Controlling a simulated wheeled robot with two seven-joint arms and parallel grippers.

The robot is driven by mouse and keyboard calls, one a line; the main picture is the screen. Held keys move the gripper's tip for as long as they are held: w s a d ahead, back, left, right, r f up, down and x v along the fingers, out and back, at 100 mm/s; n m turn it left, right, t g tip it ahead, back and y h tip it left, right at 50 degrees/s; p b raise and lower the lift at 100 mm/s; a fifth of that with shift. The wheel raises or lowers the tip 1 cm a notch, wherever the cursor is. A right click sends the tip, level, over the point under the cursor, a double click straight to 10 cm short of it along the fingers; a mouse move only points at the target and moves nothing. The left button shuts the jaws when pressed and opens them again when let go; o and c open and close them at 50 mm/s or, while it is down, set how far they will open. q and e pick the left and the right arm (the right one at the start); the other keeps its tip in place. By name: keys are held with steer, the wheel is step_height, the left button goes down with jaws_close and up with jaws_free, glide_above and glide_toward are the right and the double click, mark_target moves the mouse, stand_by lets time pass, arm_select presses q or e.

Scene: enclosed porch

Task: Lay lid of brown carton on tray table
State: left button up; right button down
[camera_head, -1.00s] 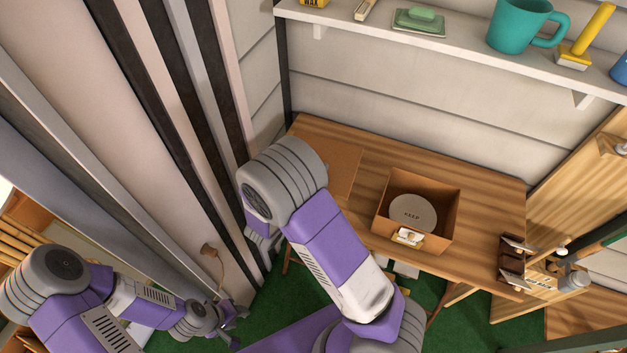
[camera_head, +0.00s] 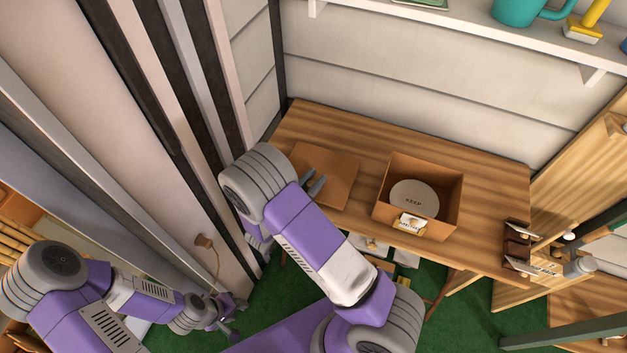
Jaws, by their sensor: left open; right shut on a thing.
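The carton's lid (camera_head: 334,170), a flat brown square, is over the left end of the wooden table (camera_head: 480,185). I cannot tell whether it lies on the top or is just above it. My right gripper (camera_head: 314,184) is shut on the lid near its left side; its forearm hides part of the gripper. The open brown carton (camera_head: 446,210) stands to the right of the lid, with a round pale piece marked KEEP (camera_head: 414,199) inside. My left gripper (camera_head: 227,322) is open and empty, low at the left over the green floor.
A small labelled packet (camera_head: 409,223) is at the carton's front. A dark holder (camera_head: 516,247) stands at the table's right end. The wall shelf (camera_head: 460,25) is above. The table's back and right-middle are clear. Upright posts stand close at the left.

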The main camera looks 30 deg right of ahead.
steer(key=c, duration=1.3)
jaws_free()
steer(key=shift+f, duration=0.15)
steer(key=o, duration=0.4)
steer(key=shift+o, duration=0.2)
steer(key=shift+r, duration=0.25)
steer(key=shift+s+a, duration=0.15)
steer(key=shift+a, duration=0.2)
steer(key=p+v, duration=0.2)
steer(key=v, duration=0.9)
steer(key=shift+s, duration=0.2)
steer(key=shift+a, duration=0.1)
